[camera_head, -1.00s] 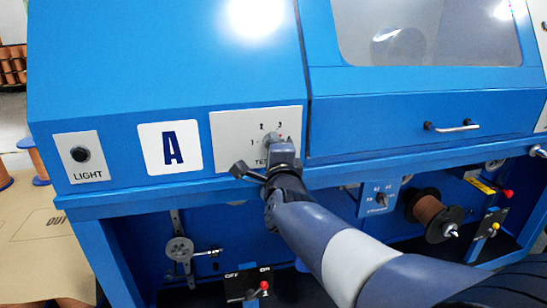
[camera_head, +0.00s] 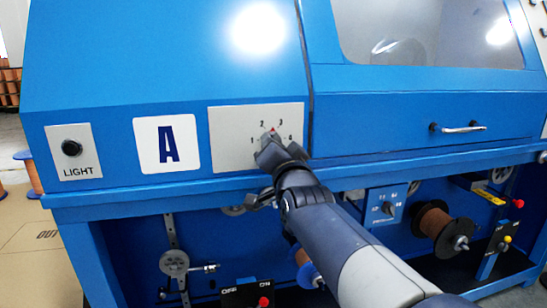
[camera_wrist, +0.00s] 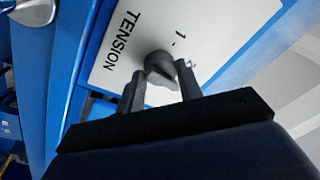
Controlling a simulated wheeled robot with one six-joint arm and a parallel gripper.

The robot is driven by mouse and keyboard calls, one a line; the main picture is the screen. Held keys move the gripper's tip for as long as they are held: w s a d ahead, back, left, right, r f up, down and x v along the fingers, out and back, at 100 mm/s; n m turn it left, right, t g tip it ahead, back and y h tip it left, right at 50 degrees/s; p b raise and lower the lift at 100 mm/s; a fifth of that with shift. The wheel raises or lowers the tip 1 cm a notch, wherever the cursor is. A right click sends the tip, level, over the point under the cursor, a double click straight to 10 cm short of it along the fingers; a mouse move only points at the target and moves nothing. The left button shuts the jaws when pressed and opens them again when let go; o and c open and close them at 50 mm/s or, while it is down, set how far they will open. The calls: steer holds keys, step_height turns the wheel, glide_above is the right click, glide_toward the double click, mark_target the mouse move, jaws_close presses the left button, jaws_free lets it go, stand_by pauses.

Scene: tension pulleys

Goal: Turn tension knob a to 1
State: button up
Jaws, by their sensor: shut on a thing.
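Tension knob a is a small grey knob (camera_wrist: 161,66) on a white panel (camera_head: 228,140) beside the large "A" label. In the head view the panel shows the numbers 1 to 4 around the knob, and a red mark (camera_head: 272,130) stands at its top, between 2 and 3. My gripper (camera_head: 268,143) reaches the knob from the front and hides most of it. In the wrist view my gripper's fingers (camera_wrist: 160,80) stand on both sides of the knob, shut on it. The word TENSION and the numbers 1 and 2 show there.
A light button (camera_head: 71,148) is at the left of the blue machine. A blue ledge (camera_head: 150,196) runs just below the panel. Below it are a copper spool (camera_head: 434,222), a smaller dial plate (camera_head: 384,208) and a switch box (camera_head: 246,294). A drawer handle (camera_head: 462,128) is at the right.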

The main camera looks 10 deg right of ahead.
steer(key=shift+d+r+n+g+y+p, duration=0.1)
steer(key=shift+n+g+y+p, duration=0.25)
steer(key=shift+n+p, duration=1.95)
steer(key=shift+d+n+g+y+b, duration=0.15)
steer(key=shift+n+y, duration=0.35)
steer(key=shift+n, duration=4.15)
steer(key=shift+d+r+n+g+y+p, duration=0.1)
steer(key=shift+n+g+y+p, duration=0.65)
steer(key=shift+n, duration=2.7)
steer(key=shift+t+h+p, duration=0.3)
steer(key=shift+t+p, duration=0.1)
steer(key=shift+t, duration=0.05)
steer(key=o, duration=1)
